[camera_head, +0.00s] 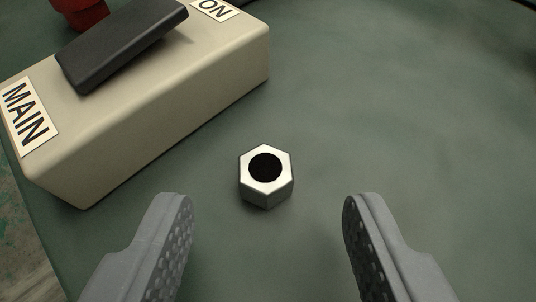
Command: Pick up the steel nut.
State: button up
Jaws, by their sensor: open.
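The steel nut (281,190) is a shiny silver hexagon with a dark round hole. It lies flat on the green-grey surface near the middle of the head camera view. My gripper (268,215) is open and empty, with one grey textured finger at the lower left and one at the lower right. In the picture the nut sits between the two fingers sideways and slightly beyond their tips, touching neither.
A cream switch box (140,128) with a black rocker (122,45) and labels "MAIN" and "ON" stands at the upper left, close to the nut. A red object (82,14) shows partly behind it. The green-grey surface (400,110) is clear to the right.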

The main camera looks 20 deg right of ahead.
aim_at(268, 183)
jog(key=x, duration=0.3)
jog(key=shift+w+f+b, duration=0.1)
jog(key=shift+f+b, duration=0.1)
jog(key=shift+b, duration=0.2)
grip_shut()
jog(key=shift+r, duration=0.1)
